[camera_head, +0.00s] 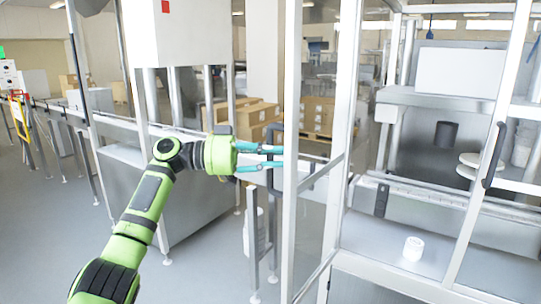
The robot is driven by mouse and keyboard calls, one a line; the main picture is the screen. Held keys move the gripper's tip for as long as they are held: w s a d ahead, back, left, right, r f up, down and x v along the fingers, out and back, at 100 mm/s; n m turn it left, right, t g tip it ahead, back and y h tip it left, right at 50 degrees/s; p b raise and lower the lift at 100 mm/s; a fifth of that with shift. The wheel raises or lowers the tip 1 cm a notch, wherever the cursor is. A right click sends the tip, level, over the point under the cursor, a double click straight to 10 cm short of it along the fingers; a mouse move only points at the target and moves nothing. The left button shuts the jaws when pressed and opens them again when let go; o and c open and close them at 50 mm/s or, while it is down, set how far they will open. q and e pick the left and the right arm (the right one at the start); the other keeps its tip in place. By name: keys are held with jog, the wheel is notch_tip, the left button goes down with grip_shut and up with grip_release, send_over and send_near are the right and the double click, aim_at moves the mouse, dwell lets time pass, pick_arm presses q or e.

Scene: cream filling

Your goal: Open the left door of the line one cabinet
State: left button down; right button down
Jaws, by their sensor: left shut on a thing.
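The line one cabinet (388,125) is a grey metal frame with glass panels at the right. Its left door (291,90) has a pale metal frame and stands swung outward, its free edge toward me. A dark handle (274,130) shows at that free edge. My left gripper (272,158) has teal fingers and reaches in from the left; it is shut on the handle, with the fingertips partly hidden at the door frame. The right door (458,240) has a dark handle (492,155) and looks closed. My right gripper is not in view.
Inside the cabinet are a conveyor (430,205), a white cup-like item (413,248) and a dark cylinder (446,134). A white machine (180,30) with a metal base stands behind my left arm. Cardboard boxes (258,115) are stacked further back. Grey floor (200,270) is clear at lower left.

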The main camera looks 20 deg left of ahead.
pick_arm(q)
jog(key=shift+f, duration=0.2)
jog(key=c, duration=1)
grip_release()
jog(key=shift+c, duration=0.2)
jog(key=shift+s+r, duration=0.1)
jog(key=shift+a, duration=0.1)
jog(key=shift+a, duration=0.25)
jog(key=v, duration=1.1)
jog(key=shift+s+a, duration=0.2)
